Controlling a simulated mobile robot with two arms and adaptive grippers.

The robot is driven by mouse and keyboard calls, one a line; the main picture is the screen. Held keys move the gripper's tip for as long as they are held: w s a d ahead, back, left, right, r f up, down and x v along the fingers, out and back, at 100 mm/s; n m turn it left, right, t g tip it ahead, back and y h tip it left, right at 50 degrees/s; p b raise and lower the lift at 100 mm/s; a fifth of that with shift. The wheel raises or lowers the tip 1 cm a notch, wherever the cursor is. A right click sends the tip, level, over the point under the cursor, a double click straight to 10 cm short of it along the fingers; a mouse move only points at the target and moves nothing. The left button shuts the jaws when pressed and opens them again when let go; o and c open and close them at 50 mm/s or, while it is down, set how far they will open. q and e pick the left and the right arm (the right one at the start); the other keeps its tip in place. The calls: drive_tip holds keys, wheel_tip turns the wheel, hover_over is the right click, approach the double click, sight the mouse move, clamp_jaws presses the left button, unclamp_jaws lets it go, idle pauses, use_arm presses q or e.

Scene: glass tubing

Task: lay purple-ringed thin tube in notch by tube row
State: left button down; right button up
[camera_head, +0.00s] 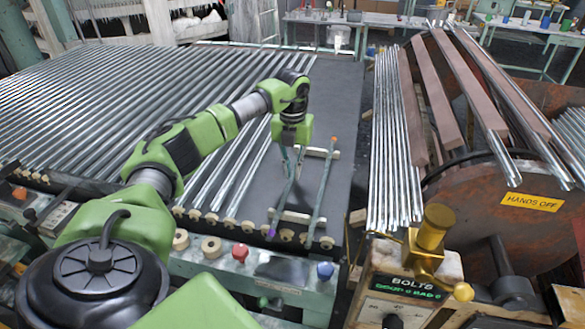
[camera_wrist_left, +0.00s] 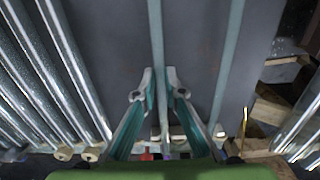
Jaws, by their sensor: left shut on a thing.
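My left gripper (camera_head: 289,172) points down over the right part of the dark table and is shut on a thin greenish glass tube (camera_head: 283,198). The tube has a purple ring (camera_head: 272,231) at its near end. In the left wrist view the tube (camera_wrist_left: 156,35) runs between the two teal fingers (camera_wrist_left: 158,75). A second thin tube (camera_head: 322,190) with an orange far end lies to its right, across two wooden notched rests, the far one (camera_head: 318,153) and the near one (camera_head: 302,217). I cannot tell whether the held tube touches the rests. My right gripper is not in view.
A row of thick glass tubes (camera_head: 200,95) covers the table to the left, with wooden rollers along the front edge. A bare dark strip (camera_head: 345,100) lies at the right. Beyond it stand more tubes (camera_head: 392,150) and a rusty drum machine (camera_head: 480,215).

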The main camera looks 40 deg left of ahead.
sight(293, 174)
use_arm(q)
drive_tip(key=c, duration=2.1)
unclamp_jaws()
drive_tip(key=shift+r, duration=0.1)
drive_tip(key=shift+r, duration=0.3)
drive_tip(key=shift+w+r, duration=0.1)
drive_tip(key=shift+r, duration=0.3)
wheel_tip(293, 174, up, 11)
drive_tip(key=b, duration=0.2)
